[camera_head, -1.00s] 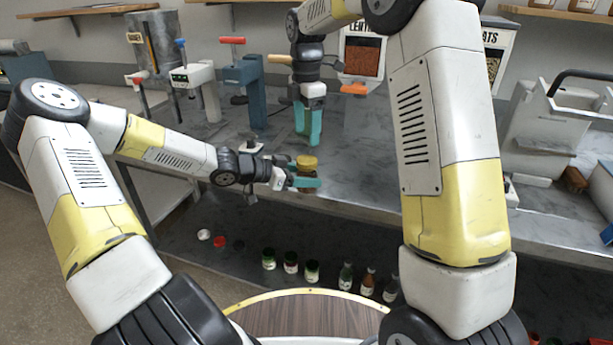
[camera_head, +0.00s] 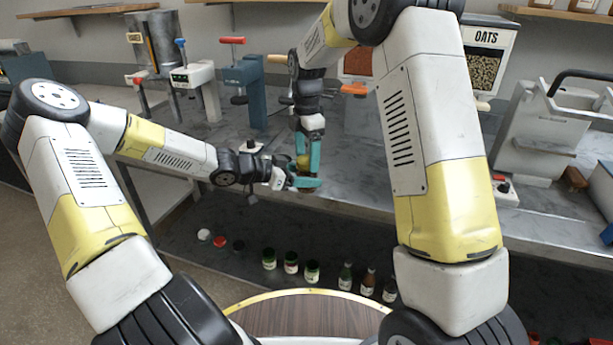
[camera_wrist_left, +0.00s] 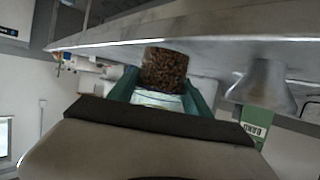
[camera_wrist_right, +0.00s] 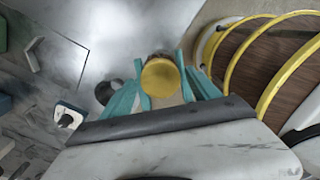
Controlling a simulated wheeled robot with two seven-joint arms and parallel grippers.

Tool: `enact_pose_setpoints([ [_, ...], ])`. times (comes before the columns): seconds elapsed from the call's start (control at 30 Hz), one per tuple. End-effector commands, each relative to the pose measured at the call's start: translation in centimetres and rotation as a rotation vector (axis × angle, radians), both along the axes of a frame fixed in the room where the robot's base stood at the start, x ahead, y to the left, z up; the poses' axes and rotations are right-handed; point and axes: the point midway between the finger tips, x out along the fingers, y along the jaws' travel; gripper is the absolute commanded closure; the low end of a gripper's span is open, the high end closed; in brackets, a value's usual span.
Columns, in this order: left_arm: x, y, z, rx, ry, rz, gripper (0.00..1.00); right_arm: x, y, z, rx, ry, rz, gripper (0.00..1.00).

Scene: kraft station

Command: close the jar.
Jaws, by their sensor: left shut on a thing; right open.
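The jar (camera_wrist_left: 165,70) has brown speckled contents and a pale label. My left gripper (camera_wrist_left: 165,97) is shut on it in the left wrist view. In the head view, the left gripper (camera_head: 302,182) holds it out by the bench's front edge. A round yellow lid (camera_wrist_right: 161,78) covers the jar's top in the right wrist view; I cannot tell how tightly it sits. A bit of the lid shows in the head view (camera_head: 302,160). My right gripper (camera_head: 309,160) points down from above, open, with its teal fingers on either side of the lid. Contact is not clear.
The metal bench (camera_head: 355,180) lies just behind the grippers and is mostly clear there. A blue press (camera_head: 250,90) and a white dispenser (camera_head: 195,80) stand at its back left. Several small jars and bottles (camera_head: 312,270) stand on the lower shelf.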

Motion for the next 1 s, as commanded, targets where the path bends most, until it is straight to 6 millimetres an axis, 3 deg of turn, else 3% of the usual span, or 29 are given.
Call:
enact_pose_setpoints([
  [0.2,0.02,-0.03,0.06,0.0,-0.001,0.0,1.0,0.0,0.01,-0.02,0.0,0.0,0.0,0.3],
  [0.53,0.0,-0.04,0.06,-0.001,-0.001,-0.001,1.0,0.0,0.02,0.0,0.0,0.0,0.0,0.94],
  [0.67,0.0,-0.04,0.06,-0.001,-0.001,-0.001,1.0,0.0,0.02,0.01,0.0,0.0,-0.022,0.97],
  [0.77,0.0,-0.04,0.06,-0.001,-0.001,-0.001,1.0,0.0,0.04,0.01,0.0,-0.001,-0.132,0.97],
  [1.0,-0.01,-0.05,0.06,-0.001,-0.001,-0.001,1.0,-0.01,0.11,-0.01,0.001,-0.001,-0.66,0.97],
])
